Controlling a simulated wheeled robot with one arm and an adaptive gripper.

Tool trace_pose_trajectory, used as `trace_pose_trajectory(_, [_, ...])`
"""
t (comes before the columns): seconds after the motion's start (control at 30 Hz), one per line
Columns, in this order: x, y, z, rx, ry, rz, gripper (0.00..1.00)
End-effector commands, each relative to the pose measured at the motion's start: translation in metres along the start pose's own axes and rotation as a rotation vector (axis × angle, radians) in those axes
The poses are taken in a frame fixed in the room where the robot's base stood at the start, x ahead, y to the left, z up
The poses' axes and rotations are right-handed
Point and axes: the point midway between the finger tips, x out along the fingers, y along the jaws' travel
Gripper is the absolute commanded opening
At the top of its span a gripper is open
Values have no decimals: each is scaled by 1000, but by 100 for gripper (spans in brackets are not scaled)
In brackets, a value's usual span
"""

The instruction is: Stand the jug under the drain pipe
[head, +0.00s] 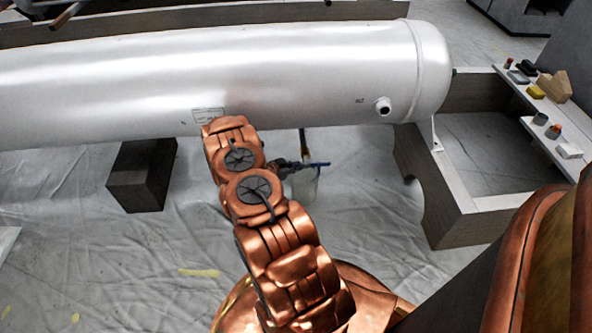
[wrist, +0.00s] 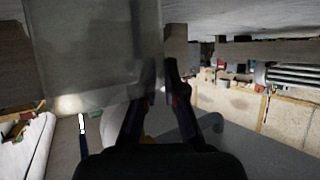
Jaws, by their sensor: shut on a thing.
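The jug (head: 304,186) is translucent with a blue rim and looks upright in the head view, low over or on the sheeted floor; I cannot tell which. In the wrist view the jug (wrist: 95,50) fills the upper left as a cloudy wall. My gripper (head: 290,168) is shut on the jug at its left side, near the rim; in the wrist view my gripper (wrist: 158,85) meets the jug's edge. The drain pipe (head: 304,143) comes down from beneath the white tank (head: 300,70), its lower end close to the jug's rim. Whether it lines up in depth is unclear.
A dark block (head: 142,175) stands under the tank at left. A grey support frame (head: 425,190) stands at right. A shelf (head: 510,80) holds several small items. The wrinkled sheet (head: 180,260) is mostly clear, with yellow marks.

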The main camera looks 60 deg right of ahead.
Motion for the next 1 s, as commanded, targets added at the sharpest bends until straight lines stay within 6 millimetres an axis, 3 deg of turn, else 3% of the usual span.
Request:
trace_pose_trajectory(0.37, [3,1,6,0,0,1,0])
trace_pose_trajectory(0.4, [3,1,6,0,0,1,10])
trace_pose_trajectory(0.63, [3,1,6,0,0,1,34])
trace_pose_trajectory(1.0, [2,1,4,1,0,1,34])
